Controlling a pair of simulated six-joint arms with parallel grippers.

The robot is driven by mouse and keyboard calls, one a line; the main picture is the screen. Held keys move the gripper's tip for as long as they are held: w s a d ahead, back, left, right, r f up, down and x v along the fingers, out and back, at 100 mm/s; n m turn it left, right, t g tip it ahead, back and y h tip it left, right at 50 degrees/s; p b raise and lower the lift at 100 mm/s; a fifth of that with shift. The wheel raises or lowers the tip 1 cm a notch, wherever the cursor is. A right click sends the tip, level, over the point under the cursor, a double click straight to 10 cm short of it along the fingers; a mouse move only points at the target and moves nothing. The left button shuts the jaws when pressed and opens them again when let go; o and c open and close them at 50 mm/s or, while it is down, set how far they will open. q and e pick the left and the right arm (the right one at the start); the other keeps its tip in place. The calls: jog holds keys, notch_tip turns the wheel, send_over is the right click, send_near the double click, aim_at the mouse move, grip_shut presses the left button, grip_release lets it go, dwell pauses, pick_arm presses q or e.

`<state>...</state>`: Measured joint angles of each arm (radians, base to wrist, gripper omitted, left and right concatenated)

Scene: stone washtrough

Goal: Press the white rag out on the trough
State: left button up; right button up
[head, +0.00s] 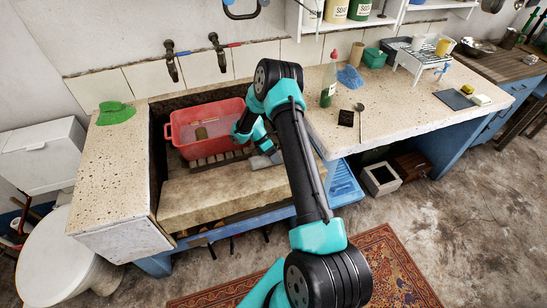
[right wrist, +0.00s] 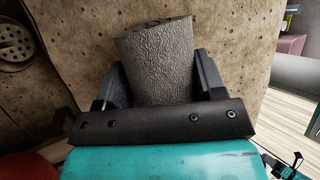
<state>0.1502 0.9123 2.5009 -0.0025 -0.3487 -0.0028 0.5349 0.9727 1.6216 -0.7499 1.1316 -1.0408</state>
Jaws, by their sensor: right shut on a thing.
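The right gripper (head: 268,156) reaches down into the stone trough (head: 215,193), right of the red basin. In the right wrist view the gripper (right wrist: 160,72) is shut on a greyish-white, rough-textured piece that looks like the rag (right wrist: 158,50). The rag stands up between the two fingers against the speckled trough stone (right wrist: 75,40). Whether it is pressed on the stone or just above it I cannot tell. In the head view a small grey part of it (head: 262,162) shows below the fingers. My left gripper is not in view.
A red basin (head: 185,117) with an olive piece inside sits in the trough on wooden slats (head: 212,160). Two taps (head: 217,52) hang above. A green cloth (head: 116,113) lies on the left ledge. A bottle (head: 329,85) and spoon (head: 360,110) are on the right counter.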

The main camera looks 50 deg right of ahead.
jog(key=shift+s+a+f, duration=0.15)
jog(key=shift+s+f, duration=0.05)
notch_tip(320, 180, up, 7)
jog(key=w+d, duration=0.1)
jog(key=w, duration=0.1)
jog(key=shift+w+d+f, duration=0.15)
jog(key=shift+w+d, duration=0.2)
jog(key=shift+w, duration=0.05)
dwell(0.4)
